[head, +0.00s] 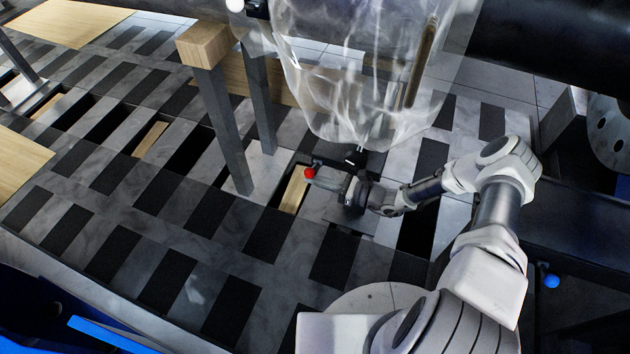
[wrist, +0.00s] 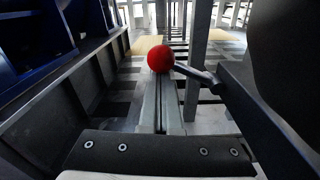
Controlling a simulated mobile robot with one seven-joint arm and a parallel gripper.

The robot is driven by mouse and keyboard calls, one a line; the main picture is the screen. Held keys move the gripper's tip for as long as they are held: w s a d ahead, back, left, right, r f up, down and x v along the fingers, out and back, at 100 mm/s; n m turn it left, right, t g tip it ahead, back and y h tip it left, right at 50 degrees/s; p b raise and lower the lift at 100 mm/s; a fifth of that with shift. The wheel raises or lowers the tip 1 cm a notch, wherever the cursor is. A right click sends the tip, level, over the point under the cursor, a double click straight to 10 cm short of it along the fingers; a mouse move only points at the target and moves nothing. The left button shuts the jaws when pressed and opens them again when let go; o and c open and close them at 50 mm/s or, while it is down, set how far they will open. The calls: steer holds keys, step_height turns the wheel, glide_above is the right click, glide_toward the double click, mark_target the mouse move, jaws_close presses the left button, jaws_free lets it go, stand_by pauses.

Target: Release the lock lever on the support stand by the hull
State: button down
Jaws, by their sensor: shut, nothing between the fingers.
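The lock lever shows as a red ball knob (head: 310,172) on a short dark arm, low beneath the clear-wrapped body in the head view. In the wrist view the red knob (wrist: 161,56) is just beyond my fingertips, and its dark arm (wrist: 202,76) runs right to a dark upright part (wrist: 262,108). My gripper (head: 318,181) reaches in from the right, with its fingertips at the knob. In the wrist view my gripper's fingers (wrist: 161,88) are together and empty, pointing at the knob. I cannot tell whether they touch it. The stand's body is mostly hidden by the wrap and my arm.
A clear-wrapped body (head: 350,85) hangs above the lever. A grey post with a wooden top (head: 205,45) stands left of it. A large dark cylinder (head: 550,40) crosses the upper right. A blue ball (head: 550,281) is at right. The slatted floor at left is largely open.

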steer(key=shift+w+r, duration=0.1)
steer(key=shift+r, duration=0.35)
steer(key=shift+d, duration=0.1)
stand_by(0.4)
steer(key=p+v, duration=0.2)
steer(key=v, duration=1.5)
steer(key=shift+p, duration=0.3)
steer(key=shift+d, duration=0.1)
